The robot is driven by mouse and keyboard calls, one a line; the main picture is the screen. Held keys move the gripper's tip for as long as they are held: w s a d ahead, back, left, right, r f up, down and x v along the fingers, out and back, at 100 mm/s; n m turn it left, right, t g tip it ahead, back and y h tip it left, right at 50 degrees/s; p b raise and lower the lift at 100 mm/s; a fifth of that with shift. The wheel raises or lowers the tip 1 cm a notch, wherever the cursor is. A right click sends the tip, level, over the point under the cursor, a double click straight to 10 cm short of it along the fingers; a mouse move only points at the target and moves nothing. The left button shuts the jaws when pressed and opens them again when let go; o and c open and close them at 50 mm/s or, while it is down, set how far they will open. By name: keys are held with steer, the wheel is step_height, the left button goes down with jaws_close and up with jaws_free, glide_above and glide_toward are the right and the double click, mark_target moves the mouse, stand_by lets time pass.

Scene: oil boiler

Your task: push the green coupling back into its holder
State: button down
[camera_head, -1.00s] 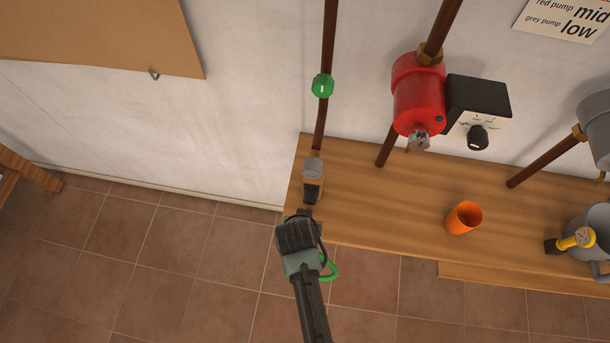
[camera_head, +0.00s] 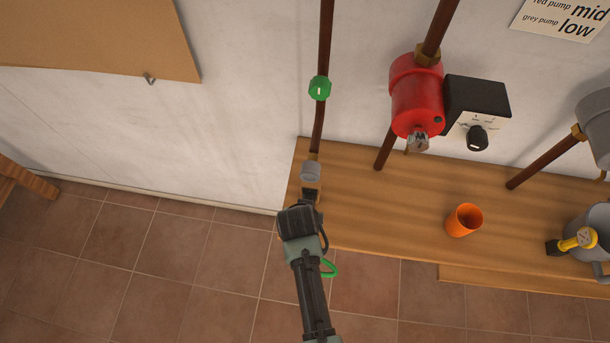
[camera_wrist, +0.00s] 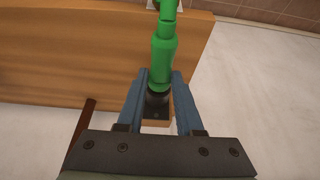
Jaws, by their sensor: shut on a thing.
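The green coupling (camera_wrist: 163,62) lies between my gripper's two blue fingers (camera_wrist: 160,80) in the wrist view, and the gripper is shut on it. A black part (camera_wrist: 157,104) shows below its green body. In the head view my gripper (camera_head: 309,196) is just below the grey fitting (camera_head: 311,171) at the pipe's lower end. A green curved piece (camera_head: 329,269) sticks out right of my wrist; the coupling's body is hidden there. A pale block (camera_wrist: 155,124) shows behind the black part. I cannot tell whether this is the holder or whether the coupling touches it.
A wooden bench (camera_head: 380,215) runs along the wall, with an orange cup (camera_head: 463,219) and a grey can (camera_head: 592,235). A green valve (camera_head: 319,88) is on the pipe above. A red pump (camera_head: 417,97) is to the right.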

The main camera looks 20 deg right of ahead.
steer(key=shift+w+d, duration=0.25)
steer(key=shift+w, duration=0.05)
steer(key=shift+c, duration=2.4)
jaws_free()
steer(key=v, duration=1.3)
steer(key=shift+r, duration=0.15)
